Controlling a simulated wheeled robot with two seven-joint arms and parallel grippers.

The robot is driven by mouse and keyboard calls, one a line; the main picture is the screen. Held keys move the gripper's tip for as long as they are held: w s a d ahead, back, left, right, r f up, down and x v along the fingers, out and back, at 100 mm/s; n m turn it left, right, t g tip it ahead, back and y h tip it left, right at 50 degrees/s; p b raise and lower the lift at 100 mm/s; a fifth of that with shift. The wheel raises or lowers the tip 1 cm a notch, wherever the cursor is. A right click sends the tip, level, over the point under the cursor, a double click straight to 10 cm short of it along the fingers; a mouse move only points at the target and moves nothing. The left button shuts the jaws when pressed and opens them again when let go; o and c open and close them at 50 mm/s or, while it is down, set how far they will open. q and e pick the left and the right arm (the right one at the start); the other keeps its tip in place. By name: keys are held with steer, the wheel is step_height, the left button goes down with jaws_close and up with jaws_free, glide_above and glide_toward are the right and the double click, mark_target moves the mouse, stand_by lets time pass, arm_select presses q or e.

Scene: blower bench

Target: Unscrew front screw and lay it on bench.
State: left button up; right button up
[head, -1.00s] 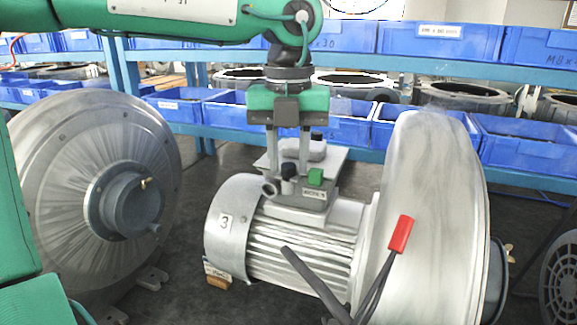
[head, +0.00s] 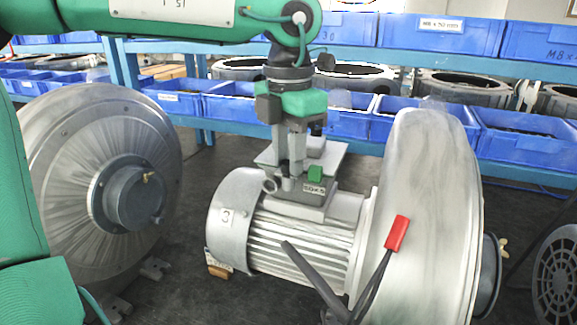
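The front screw sits on top of the grey terminal box (head: 300,207) of the motor marked 3. The screw is hidden at my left gripper's fingertips. My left gripper (head: 290,183) points straight down there, its fingers seen nearly edge-on and overlapping. I cannot tell whether they are closed on the screw. A green block (head: 316,174) stands on the box just right of the fingertips. The rear screw is hidden behind the gripper. My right gripper is not in view.
The ribbed motor (head: 300,243) joins a large blower housing (head: 428,200) on its right. A red tag (head: 396,233) on dark cables and a dark bar (head: 312,272) stand in front. Another blower (head: 70,170) is at left. Blue bins (head: 525,146) fill racks behind.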

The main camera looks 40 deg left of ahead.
arm_select(q)
jaws_close()
